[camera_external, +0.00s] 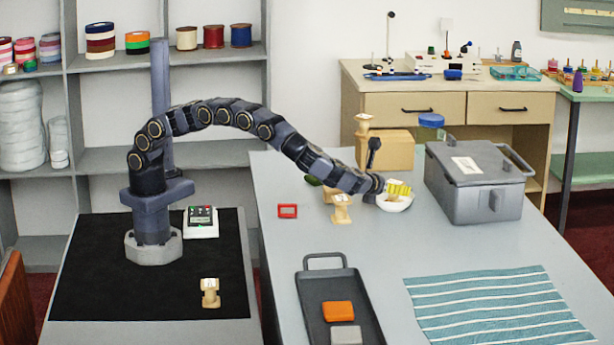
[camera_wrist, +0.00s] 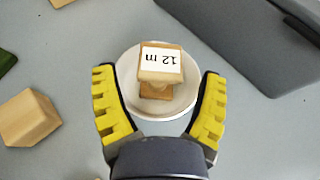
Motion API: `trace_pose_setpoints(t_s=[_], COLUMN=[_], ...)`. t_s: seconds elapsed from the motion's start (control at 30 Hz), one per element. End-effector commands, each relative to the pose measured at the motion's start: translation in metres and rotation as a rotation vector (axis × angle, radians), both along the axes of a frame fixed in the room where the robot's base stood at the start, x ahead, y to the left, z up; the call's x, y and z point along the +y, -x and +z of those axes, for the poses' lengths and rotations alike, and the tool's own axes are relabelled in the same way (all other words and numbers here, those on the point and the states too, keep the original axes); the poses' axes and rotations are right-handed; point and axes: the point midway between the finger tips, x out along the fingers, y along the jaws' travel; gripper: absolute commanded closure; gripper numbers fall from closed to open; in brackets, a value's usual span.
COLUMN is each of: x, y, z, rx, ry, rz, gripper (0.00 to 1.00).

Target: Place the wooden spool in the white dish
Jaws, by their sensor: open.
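A wooden spool (camera_wrist: 161,68) with a white "12 m" label on its upper face appears to be in the white dish (camera_wrist: 126,82), within the dish's outline in the wrist view. The dish (camera_external: 404,205) stands on the grey table beside the metal box, with the spool mostly hidden in the external view. My gripper (camera_external: 398,189) is over the dish. Its yellow-padded fingers (camera_wrist: 160,112) are open, one on each side of the dish and spool, with visible gaps to the spool.
Another wooden spool (camera_external: 341,209) stands left of the dish, and one (camera_external: 210,292) is on the black mat. A grey lidded box (camera_external: 474,185) is close on the right. A dark tray (camera_external: 312,299) and striped cloth (camera_external: 497,308) lie nearer the front.

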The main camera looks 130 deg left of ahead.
Motion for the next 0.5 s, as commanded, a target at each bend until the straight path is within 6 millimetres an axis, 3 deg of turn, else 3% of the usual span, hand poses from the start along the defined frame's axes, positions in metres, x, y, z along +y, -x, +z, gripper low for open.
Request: trace_pose_setpoints(t_s=[0.3, 0.5], x=[-0.063, -0.084], y=[-0.001, 0.0], z=[0.028, 0.036], rx=[-0.005, -0.003], ry=[0.0, -0.001], rz=[-0.002, 0.002], gripper=[0.27, 0.27])
